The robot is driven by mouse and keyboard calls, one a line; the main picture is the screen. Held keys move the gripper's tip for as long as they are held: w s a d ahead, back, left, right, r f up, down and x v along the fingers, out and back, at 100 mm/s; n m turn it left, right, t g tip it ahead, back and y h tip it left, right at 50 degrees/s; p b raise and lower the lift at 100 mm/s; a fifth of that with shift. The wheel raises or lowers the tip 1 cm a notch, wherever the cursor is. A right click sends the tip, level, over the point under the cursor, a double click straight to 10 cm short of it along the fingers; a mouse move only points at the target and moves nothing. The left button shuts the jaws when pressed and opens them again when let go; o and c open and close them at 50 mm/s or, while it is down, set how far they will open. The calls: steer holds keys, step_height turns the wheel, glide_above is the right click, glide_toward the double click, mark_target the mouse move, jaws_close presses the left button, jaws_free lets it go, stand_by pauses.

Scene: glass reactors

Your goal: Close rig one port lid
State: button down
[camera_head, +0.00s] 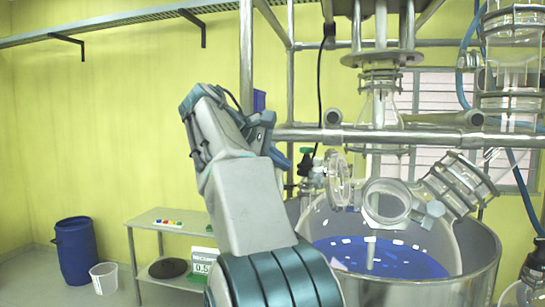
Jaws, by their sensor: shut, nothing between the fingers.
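The glass reactor rig stands at the right, with a round glass port (387,202) on top of its vessel. The port's round glass lid (339,180) is swung open and stands upright just left of the port opening. My gripper (280,158) is left of the lid, apart from it, at the end of my raised arm. It is shut and holds nothing that I can see. My arm links partly hide it.
Metal frame pipes (440,138) run behind and above the port. A tilted glass neck (458,185) rises at the right. A low shelf table (150,218) and a blue barrel (76,252) stand left.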

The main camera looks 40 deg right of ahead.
steer(key=s+d+f+p, duration=0.1)
steer(key=s+d+f, duration=0.1)
steer(key=d, duration=0.4)
steer(key=shift+s+d+f, duration=0.15)
steer(key=shift+s, duration=0.5)
steer(key=shift+s, duration=0.1)
